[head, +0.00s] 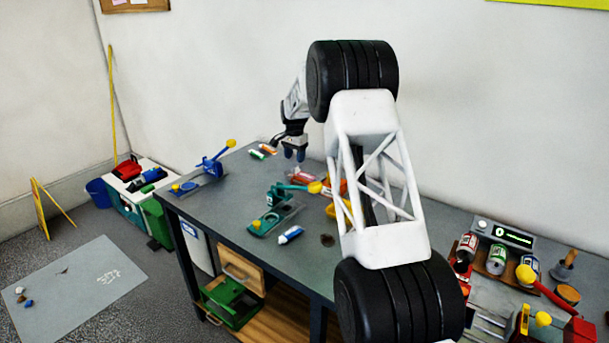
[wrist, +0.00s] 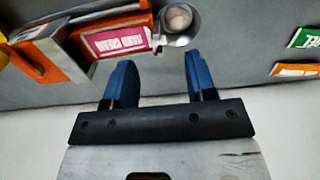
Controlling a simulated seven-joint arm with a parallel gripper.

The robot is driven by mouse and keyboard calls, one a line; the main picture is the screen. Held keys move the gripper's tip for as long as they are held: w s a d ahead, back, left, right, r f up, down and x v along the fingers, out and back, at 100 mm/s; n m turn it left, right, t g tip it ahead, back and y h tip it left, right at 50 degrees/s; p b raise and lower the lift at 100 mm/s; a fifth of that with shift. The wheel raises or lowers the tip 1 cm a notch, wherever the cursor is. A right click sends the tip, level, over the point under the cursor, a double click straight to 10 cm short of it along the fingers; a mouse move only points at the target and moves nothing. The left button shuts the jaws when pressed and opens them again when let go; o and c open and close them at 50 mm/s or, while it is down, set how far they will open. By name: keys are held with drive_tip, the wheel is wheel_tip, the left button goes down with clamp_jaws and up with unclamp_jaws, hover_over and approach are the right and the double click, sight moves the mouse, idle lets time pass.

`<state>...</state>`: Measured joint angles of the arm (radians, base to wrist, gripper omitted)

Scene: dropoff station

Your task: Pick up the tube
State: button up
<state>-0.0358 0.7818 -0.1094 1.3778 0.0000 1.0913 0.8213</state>
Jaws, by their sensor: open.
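Several tube-like items lie on the grey bench, and I cannot tell which one the task names. A pink and white item lettered "HAND CREAM" (wrist: 120,38) lies ahead and left of my gripper in the wrist view, against orange parts. A green item (wrist: 306,38) and an orange and white one (wrist: 297,70) lie to the right; the green (head: 256,154) and orange (head: 268,148) pair also shows in the head view. A blue and white tube (head: 290,235) lies near the bench front. My gripper (wrist: 161,76) is open, blue fingers apart, with nothing between them, above the bench.
A metal cup with a pale ball (wrist: 178,22) is just ahead of the fingers. A teal press with a yellow knob (head: 270,215) and a blue press (head: 212,165) stand on the bench (head: 235,205). The wall is close behind. My arm hides part of the bench.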

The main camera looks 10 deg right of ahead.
sight(296, 168)
drive_tip(key=shift+s+d+f, duration=0.1)
drive_tip(key=shift+d+f, duration=0.05)
drive_tip(key=shift+f, duration=2.45)
drive_tip(key=c, duration=0.8)
